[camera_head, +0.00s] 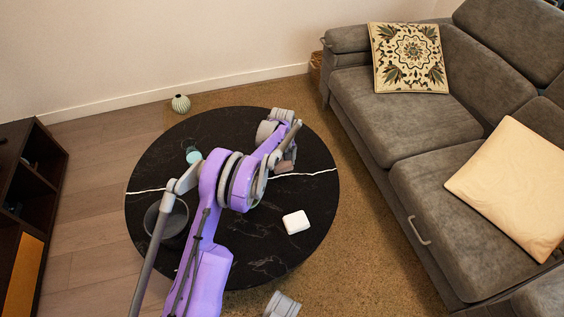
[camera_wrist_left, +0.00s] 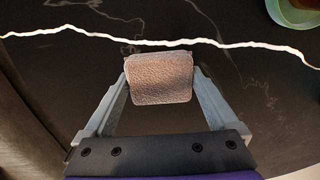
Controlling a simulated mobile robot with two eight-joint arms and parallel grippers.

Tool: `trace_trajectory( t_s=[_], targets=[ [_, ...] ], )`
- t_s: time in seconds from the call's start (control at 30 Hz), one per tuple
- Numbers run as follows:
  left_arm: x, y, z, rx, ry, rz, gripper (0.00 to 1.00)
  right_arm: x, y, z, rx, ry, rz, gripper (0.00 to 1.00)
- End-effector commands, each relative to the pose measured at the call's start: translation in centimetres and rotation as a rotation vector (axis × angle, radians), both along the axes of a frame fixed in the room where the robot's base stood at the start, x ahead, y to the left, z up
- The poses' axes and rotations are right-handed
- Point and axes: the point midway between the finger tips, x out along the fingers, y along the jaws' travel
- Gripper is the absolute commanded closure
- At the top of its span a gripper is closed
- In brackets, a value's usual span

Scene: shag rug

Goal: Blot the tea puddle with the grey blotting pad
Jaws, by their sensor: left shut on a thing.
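My left gripper (camera_head: 287,157) is over the far right part of the round black table. In the left wrist view the left gripper (camera_wrist_left: 160,85) is shut on the grey blotting pad (camera_wrist_left: 160,80), a brownish-grey textured block held between both fingers. The pad (camera_head: 284,167) shows small in the head view, partly hidden by the gripper. I cannot tell whether it touches the table. I cannot make out the tea puddle in either view; my arm hides part of the tabletop.
The black table (camera_head: 262,262) has white veins. On it are a white box (camera_head: 296,222), a dark bowl (camera_head: 173,224) beside my arm and a teal cup (camera_head: 193,155). A grey sofa (camera_head: 400,120) stands at right, a dark cabinet (camera_head: 30,160) at left, a ribbed vase (camera_head: 181,103) behind.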

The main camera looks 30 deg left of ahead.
Motion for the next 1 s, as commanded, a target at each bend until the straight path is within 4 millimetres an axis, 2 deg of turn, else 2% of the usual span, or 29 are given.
trace_trajectory(
  t_s=[0.17, 1.0],
  targets=[
    [0.0, 0.0, 0.4, 0.0, 0.001, -0.001, 0.52, 0.0, 0.0, 0.3, 0.0, -0.001, 0.0, 0.01],
    [0.0, 0.0, 6.9, 0.0, 0.0, 0.0, 0.52, -0.5, 0.0, 3.6, 0.0, -0.011, 0.0, 0.01]
  ],
)
